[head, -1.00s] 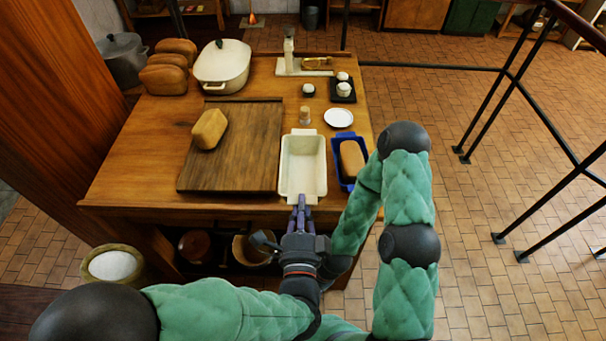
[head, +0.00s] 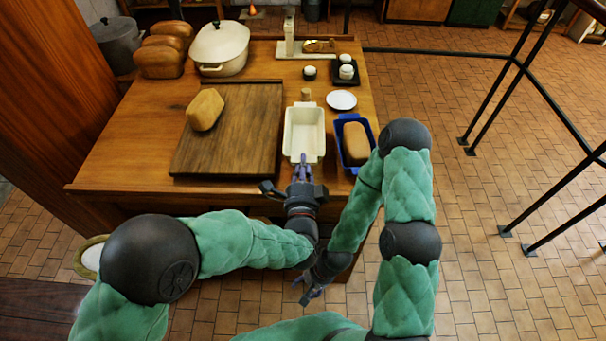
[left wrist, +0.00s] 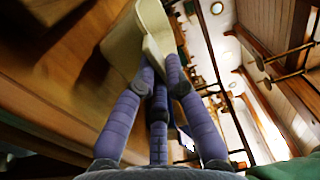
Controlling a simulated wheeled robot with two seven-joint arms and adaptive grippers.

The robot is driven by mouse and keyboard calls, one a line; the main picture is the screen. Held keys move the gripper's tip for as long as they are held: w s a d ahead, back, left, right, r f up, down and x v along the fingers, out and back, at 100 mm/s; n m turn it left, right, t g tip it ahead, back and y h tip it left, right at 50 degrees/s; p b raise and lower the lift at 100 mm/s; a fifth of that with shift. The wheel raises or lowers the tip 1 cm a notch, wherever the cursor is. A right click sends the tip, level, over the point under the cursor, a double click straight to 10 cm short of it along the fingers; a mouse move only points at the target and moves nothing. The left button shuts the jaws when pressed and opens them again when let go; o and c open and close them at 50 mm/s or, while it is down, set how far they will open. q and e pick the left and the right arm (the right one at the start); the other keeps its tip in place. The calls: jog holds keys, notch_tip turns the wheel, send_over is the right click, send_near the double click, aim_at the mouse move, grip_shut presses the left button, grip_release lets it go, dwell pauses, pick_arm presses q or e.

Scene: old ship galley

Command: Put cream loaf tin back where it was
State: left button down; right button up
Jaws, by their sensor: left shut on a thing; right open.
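The cream loaf tin (head: 304,128) is empty and upright, over the table between the cutting board and a blue loaf tin. I cannot tell whether its base touches the table. My left gripper (head: 302,166) is shut on its near end. In the left wrist view the fingers (left wrist: 160,75) close on the tin's rim, and the tin (left wrist: 124,48) extends beyond them. My right gripper (head: 313,293) is open and empty, low in front of the table, below the left one.
The blue loaf tin (head: 368,161) holding a loaf is close on the right. The cutting board (head: 240,135) with a loaf (head: 205,109) lies left. A small jar (head: 305,94) stands just behind the cream tin, with a white plate (head: 342,100) to its right.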

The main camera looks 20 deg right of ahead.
pick_arm(q)
jog(key=shift+w+f+b, duration=0.1)
jog(key=shift+f+b, duration=0.75)
jog(key=shift+f, duration=0.85)
jog(key=shift+f, duration=0.15)
jog(key=c, duration=1.3)
grip_release()
jog(key=shift+r, duration=0.25)
jog(key=p+v, duration=0.3)
jog(key=v, duration=0.9)
